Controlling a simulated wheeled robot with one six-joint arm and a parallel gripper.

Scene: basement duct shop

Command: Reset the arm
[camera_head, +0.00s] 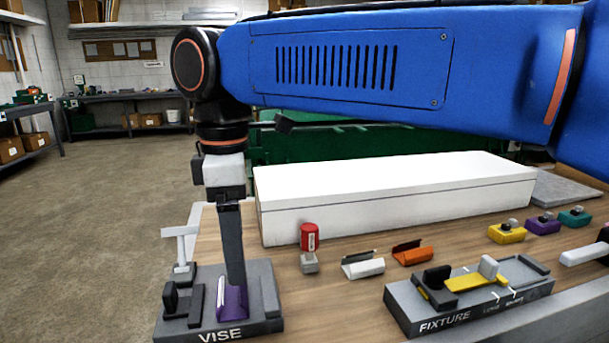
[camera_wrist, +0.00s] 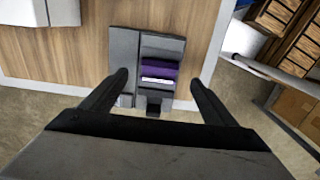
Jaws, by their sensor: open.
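My blue arm crosses the top of the camera_head view, bent down at the wrist. My gripper (camera_head: 236,284) points straight down over the grey vise (camera_head: 262,318) at the lower left. A purple piece (camera_head: 231,305) sits in the vise, partly behind the fingers in this view. In the wrist view my gripper (camera_wrist: 160,82) is open, with a finger on each side and nothing clearly held between them. The purple piece (camera_wrist: 160,55) shows in the vise (camera_wrist: 123,48), with a pale strip along its edge. I cannot tell whether the fingertips touch it.
A long white box (camera_head: 385,195) stands behind the vise. A red-topped item (camera_head: 309,238), a white piece (camera_head: 363,265) and an orange piece (camera_head: 411,253) lie on the wooden bench. The grey fixture (camera_head: 440,308) holds a yellow piece (camera_head: 473,281). Open floor (camera_head: 105,215) lies left.

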